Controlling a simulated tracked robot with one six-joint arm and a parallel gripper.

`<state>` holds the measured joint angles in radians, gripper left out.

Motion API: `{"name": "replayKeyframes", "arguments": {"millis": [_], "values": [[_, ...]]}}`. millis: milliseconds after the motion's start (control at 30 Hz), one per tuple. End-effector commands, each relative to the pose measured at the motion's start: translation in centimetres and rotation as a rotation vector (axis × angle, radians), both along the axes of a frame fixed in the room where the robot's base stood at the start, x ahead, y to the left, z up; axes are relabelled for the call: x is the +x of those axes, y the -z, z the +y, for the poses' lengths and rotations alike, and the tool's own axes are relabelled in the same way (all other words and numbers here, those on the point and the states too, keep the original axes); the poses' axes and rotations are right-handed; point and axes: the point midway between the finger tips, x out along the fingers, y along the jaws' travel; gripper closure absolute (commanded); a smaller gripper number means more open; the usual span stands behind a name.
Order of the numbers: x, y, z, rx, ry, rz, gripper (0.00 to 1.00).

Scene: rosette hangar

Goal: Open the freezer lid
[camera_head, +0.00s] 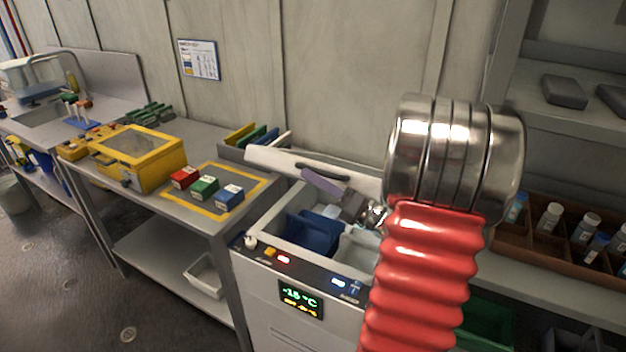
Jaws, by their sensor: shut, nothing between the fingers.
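The white chest freezer (262,222) stands at the centre with a green and amber display on its front. Its lid (270,158) is raised at the back, with a dark handle (322,171) along it, and the inside is exposed. Blue bins (312,232) and a pale bin (360,245) show inside. My gripper (320,183) is shut and empty, above the opening just below the handle. Whether it touches the lid is unclear. My red and metal arm hides the right part of the freezer and lid.
Left of the freezer, a bench carries red, green and blue boxes (204,187) and a yellow case (140,160). Coloured panels (255,135) stand close behind the lid's left end. A wooden rack with bottles (550,218) is at right. The floor at lower left is clear.

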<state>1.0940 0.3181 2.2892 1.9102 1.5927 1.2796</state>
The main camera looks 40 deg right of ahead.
Motion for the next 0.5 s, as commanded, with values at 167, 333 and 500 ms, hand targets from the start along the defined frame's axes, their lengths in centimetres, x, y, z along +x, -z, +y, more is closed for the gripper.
{"name": "replayKeyframes", "arguments": {"millis": [167, 333, 500], "values": [[0.12, 0.49, -1.73, 0.007, 0.041, 0.017, 1.0], [0.14, 0.37, -1.76, 0.012, 0.04, 0.018, 1.0], [0.18, 0.19, -1.81, 0.017, 0.04, 0.02, 1.0]]}}
